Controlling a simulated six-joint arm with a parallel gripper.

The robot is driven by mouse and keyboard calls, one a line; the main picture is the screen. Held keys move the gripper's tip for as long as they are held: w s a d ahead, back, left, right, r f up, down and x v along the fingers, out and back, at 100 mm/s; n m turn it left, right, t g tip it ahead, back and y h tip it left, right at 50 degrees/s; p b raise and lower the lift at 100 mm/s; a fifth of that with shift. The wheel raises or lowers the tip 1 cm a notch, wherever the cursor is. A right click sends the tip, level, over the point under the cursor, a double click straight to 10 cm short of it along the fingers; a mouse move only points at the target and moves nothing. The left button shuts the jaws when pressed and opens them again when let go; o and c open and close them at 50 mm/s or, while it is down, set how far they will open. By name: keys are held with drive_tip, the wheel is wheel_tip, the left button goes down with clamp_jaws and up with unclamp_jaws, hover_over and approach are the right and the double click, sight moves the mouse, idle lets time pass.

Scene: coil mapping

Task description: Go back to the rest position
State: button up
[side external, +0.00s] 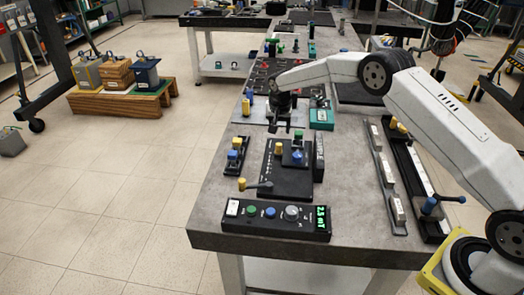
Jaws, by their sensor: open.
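My gripper (282,125) is dark and points down above the grey bench (205,205), near the middle of its length. Its jaws are open with nothing visible between them. Below it toward the front lies a black plate (285,185) with a blue block (297,157) on its right part. A green-and-dark piece (298,138) stands just behind that block, near the gripper tips; the exact gap cannot be told. A small rack (235,158) with yellow and blue pieces stands left of the plate.
A black control box (275,220) with knobs and a green "2.5 mT" display lies at the front edge. A teal box (321,117) is right of the gripper. Long rails (390,190) lie at right. A yellow-knobbed lever (256,185) crosses the plate's left edge.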

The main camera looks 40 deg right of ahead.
idle(0.4)
drive_tip(key=s+a+r+n+y, duration=0.1)
drive_tip(key=s+a+r+n, duration=0.2)
drive_tip(key=s, duration=0.4)
drive_tip(key=s+a+r+n, duration=0.2)
drive_tip(key=s+r, duration=0.2)
drive_tip(key=s, duration=0.4)
drive_tip(key=s+a+n, duration=0.1)
drive_tip(key=s+n, duration=0.1)
drive_tip(key=s, duration=0.8)
drive_tip(key=s+a+n+t, duration=0.1)
drive_tip(key=s+n, duration=0.1)
drive_tip(key=s, duration=0.8)
drive_tip(key=shift+a+r+y, duration=0.25)
drive_tip(key=shift+a+y, duration=0.05)
drive_tip(key=shift+a, duration=0.1)
